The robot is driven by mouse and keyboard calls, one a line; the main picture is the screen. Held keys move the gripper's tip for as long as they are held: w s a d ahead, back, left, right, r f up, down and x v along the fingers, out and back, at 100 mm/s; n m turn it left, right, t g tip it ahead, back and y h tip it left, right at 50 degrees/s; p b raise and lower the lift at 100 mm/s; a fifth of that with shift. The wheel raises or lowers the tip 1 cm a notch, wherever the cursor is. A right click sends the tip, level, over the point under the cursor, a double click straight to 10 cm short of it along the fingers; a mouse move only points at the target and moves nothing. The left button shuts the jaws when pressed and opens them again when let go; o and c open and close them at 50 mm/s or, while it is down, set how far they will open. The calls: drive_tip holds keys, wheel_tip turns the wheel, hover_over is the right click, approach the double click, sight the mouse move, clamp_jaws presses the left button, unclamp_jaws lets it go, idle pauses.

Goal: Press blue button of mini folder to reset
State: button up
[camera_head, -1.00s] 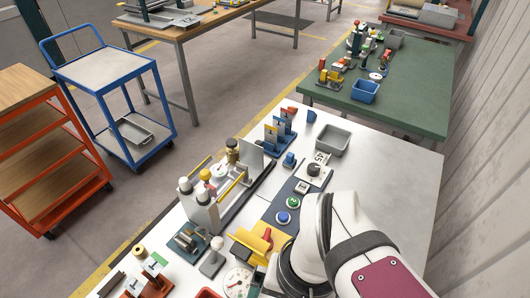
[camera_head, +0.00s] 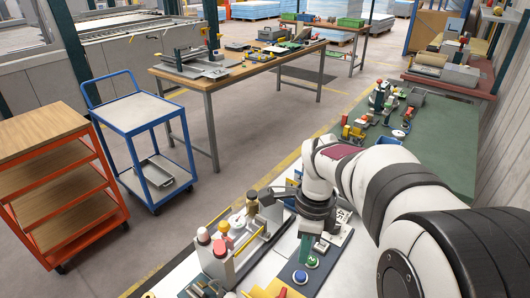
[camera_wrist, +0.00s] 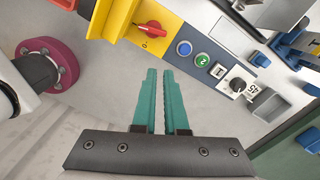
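The blue button (camera_head: 300,277) is a round cap on a dark blue panel strip, beside a green button (camera_head: 312,262). In the wrist view the blue button (camera_wrist: 184,48) lies ahead and slightly right of my fingertips, with the green button (camera_wrist: 202,60) to its right. My gripper (camera_head: 307,246) points down near the panel, beyond the buttons in the head view. Its teal fingers (camera_wrist: 159,72) are empty, with a narrow gap between them. They appear apart from the blue button. Which nearby machine is the mini folder is not clear.
A yellow block with a red rotary switch (camera_wrist: 152,28) stands left of the blue button in the wrist view. A black knob (camera_wrist: 237,85) and grey bin (camera_wrist: 268,102) lie right. A machine with upright capped posts (camera_head: 222,245) stands left of my gripper in the head view.

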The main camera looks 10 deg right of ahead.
sight(301, 276)
drive_tip(key=w+d+f+m, duration=0.1)
drive_tip(key=w, duration=0.1)
drive_tip(key=w+f+m, duration=0.1)
drive_tip(key=w+m, duration=0.1)
drive_tip(key=w+d+f+m, duration=0.1)
drive_tip(key=w+m, duration=0.1)
drive_tip(key=shift+d+f, duration=0.25)
drive_tip(key=shift+d, duration=0.1)
clamp_jaws()
wheel_tip(301, 276, down, 14)
drive_tip(key=shift+s, duration=0.1)
drive_tip(key=shift+s+f, duration=0.1)
drive_tip(key=shift+f, duration=0.9)
wheel_tip(301, 276, up, 15)
drive_tip(key=shift+w, duration=0.3)
